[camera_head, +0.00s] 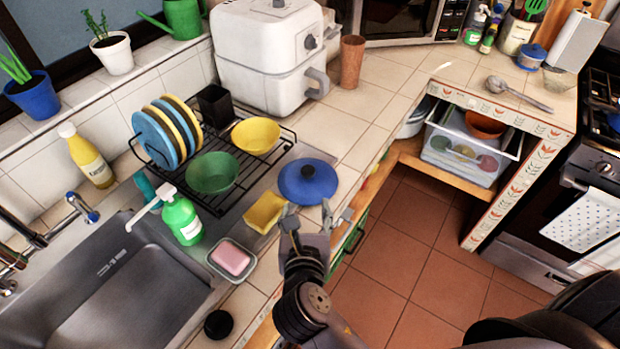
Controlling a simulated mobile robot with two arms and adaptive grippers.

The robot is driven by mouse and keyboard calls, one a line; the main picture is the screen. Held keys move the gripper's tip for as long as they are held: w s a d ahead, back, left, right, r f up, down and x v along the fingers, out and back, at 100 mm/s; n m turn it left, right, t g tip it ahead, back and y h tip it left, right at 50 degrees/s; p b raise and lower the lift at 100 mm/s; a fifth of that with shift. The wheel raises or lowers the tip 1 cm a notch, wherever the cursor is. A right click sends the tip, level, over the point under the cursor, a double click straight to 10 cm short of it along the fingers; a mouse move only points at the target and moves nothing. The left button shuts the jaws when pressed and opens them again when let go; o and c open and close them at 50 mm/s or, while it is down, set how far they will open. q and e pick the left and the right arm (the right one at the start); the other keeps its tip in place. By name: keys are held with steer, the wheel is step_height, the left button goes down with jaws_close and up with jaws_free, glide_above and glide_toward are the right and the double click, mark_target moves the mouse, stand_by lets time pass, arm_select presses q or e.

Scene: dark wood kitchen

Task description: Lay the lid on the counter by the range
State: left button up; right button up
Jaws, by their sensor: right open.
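A round blue lid (318,189) with a dark knob lies flat on the tiled counter, between the dish rack and the counter's front edge. My right gripper (316,214) is open and empty, with its fingers just on the near side of the lid. I cannot tell whether a fingertip touches the lid's rim. The range (580,170) stands at the right. The counter by the range (455,75) is tiled and holds a ladle and a small blue pot. My left gripper is not in view.
A yellow sponge (264,212), a soap dish (232,260) and a green bottle (182,218) stand near the lid. The dish rack (233,140) is behind it. A ladle (520,94) and blue pot (531,57) are near the range.

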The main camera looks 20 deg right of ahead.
mark_target(308, 171)
steer(key=p+x, duration=0.2)
steer(key=x, duration=1.5)
steer(key=shift+d+f, duration=0.15)
steer(key=shift+s, duration=0.1)
steer(key=shift+c, duration=0.3)
steer(key=shift+c, duration=0.7)
jaws_close()
